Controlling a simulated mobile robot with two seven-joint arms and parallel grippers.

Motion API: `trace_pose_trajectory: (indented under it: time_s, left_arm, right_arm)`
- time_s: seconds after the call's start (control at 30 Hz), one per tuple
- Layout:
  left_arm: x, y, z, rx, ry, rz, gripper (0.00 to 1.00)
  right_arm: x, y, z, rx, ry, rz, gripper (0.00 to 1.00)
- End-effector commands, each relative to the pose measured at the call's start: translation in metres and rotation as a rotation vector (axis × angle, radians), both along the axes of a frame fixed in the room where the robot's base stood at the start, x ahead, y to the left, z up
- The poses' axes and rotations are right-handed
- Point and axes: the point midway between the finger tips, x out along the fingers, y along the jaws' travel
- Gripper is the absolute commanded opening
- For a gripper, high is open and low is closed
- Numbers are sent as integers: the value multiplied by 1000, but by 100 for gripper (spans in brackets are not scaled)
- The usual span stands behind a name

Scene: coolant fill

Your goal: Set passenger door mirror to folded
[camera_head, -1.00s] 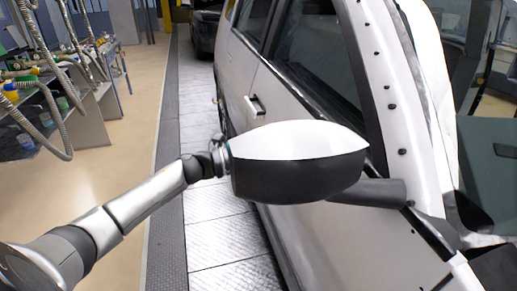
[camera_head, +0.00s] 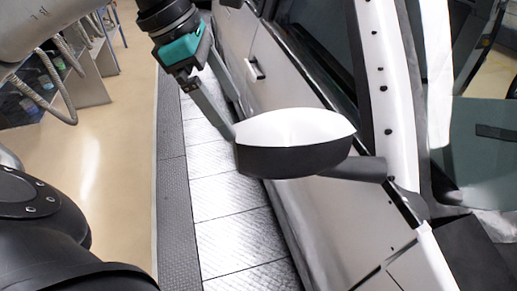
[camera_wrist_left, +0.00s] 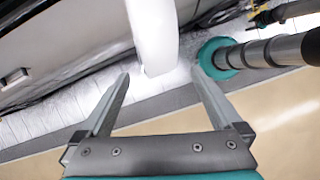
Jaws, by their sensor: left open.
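The passenger door mirror (camera_head: 295,158) has a white cap and a black lower housing. It sticks out from the white car door (camera_head: 335,225) on a dark stalk (camera_head: 355,170). My left gripper (camera_head: 236,122) comes down from the upper left, with its fingers pointing at the mirror's outer end. One fingertip overlaps the housing's left edge; I cannot tell whether it touches. In the left wrist view the white mirror cap (camera_wrist_left: 152,35) lies just beyond and between the open, empty fingers (camera_wrist_left: 160,75). My right gripper is not in view.
The car's window frame and pillar (camera_head: 385,90) rise behind the mirror. A tread-plate floor strip (camera_head: 225,210) runs beside the car. A workbench with hoses (camera_head: 65,85) stands at the upper left. The beige floor (camera_head: 120,170) between them is clear.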

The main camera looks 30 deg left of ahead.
Motion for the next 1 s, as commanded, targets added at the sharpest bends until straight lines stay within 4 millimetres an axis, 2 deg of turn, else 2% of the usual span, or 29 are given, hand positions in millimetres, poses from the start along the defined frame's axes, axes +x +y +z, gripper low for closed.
trace_pose_trajectory:
  time_s: [0.03, 0.2, 0.5, 0.7, 1.0]
  left_arm:
    - [2, -4, -12, -3, 7, -4, 99]
    - [12, -15, -45, -6, 7, -4, 99]
    - [27, -31, -95, -8, 4, -3, 99]
    - [33, -35, -112, -6, 2, 0, 99]
    - [34, -36, -116, -4, 1, 0, 99]
  right_arm:
    - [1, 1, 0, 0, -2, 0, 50]
    - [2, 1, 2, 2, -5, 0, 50]
    - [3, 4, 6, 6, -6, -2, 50]
    - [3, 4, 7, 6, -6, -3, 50]
    - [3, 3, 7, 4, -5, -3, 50]
